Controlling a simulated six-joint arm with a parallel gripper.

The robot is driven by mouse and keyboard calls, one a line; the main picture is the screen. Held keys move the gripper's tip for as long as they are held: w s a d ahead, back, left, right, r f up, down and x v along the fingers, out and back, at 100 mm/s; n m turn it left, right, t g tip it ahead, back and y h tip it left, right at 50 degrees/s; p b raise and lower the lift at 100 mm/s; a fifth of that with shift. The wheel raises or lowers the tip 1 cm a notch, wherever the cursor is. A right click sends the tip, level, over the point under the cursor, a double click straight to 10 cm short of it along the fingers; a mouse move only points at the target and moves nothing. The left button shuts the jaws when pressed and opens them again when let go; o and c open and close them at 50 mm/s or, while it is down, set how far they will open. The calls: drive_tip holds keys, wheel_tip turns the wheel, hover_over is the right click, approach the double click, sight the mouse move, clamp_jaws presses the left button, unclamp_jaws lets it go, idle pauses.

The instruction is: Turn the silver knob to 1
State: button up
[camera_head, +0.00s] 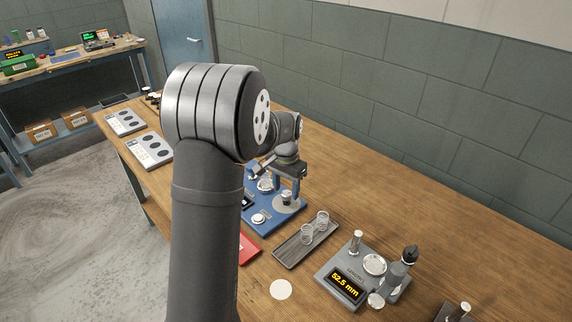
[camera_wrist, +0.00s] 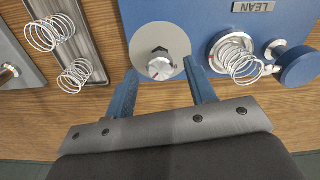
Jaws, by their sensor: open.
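The silver knob (camera_wrist: 161,67) sits on a pale round dial plate (camera_wrist: 160,40) on the blue base (camera_wrist: 210,12) in the wrist view. A red mark shows on the knob's face; the dial's numbers cannot be read. My gripper (camera_wrist: 164,80) is open, its two blue fingers on either side of the knob and apart from it. In the head view, the knob (camera_head: 287,196) stands on its plate at the right of the blue base (camera_head: 268,222), just below my gripper (camera_head: 284,172).
A grey tray (camera_head: 287,258) with two springs lies right of the blue base. A gauge reading 52.5 mm (camera_head: 347,285) stands further right. In the wrist view, a spring (camera_wrist: 240,62) and a blue round part (camera_wrist: 298,65) lie close to my right finger.

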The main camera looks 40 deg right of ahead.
sight(286, 193)
wheel_tip(286, 193, up, 16)
idle(0.3)
idle(0.5)
wheel_tip(286, 193, down, 17)
drive_tip(key=shift+f, duration=0.2)
idle(0.4)
drive_tip(key=shift+r, duration=0.1)
